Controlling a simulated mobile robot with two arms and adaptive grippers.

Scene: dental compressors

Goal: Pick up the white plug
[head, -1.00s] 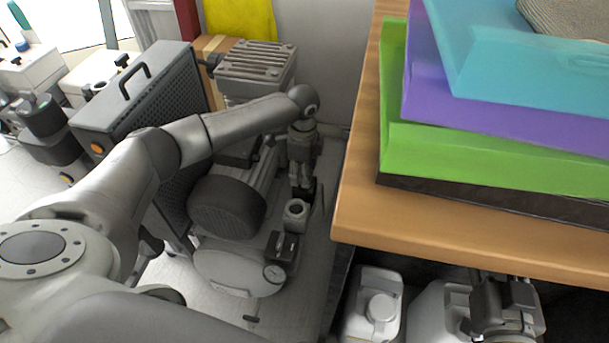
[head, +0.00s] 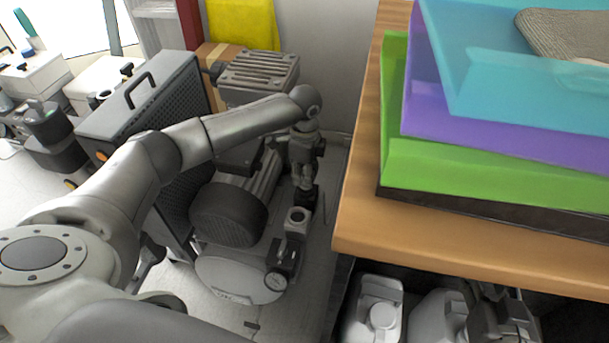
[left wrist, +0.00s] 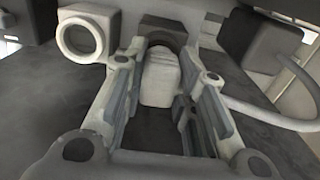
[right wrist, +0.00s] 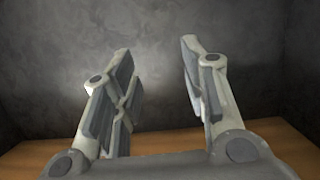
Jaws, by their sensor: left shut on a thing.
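The white plug (left wrist: 160,78) is a ribbed, pale block between the fingers of my left gripper (left wrist: 158,90) in the left wrist view. The gripper is shut on it, and its far end meets a dark round fitting (left wrist: 163,36). I cannot tell whether the plug is seated in that fitting or clear of it. In the head view my left gripper (head: 306,192) points down beside the compressor (head: 230,213), and the plug cannot be made out there. My right gripper (right wrist: 158,90) is open and empty in the right wrist view, above a wooden surface.
A ring-shaped fitting (left wrist: 82,38) stands left of the plug, and a pale hose (left wrist: 265,115) curves on the right. A wooden table (head: 400,232) with coloured trays (head: 480,165) bounds the right side. A white container (head: 378,315) stands beneath it. A dark perforated case (head: 150,100) stands left.

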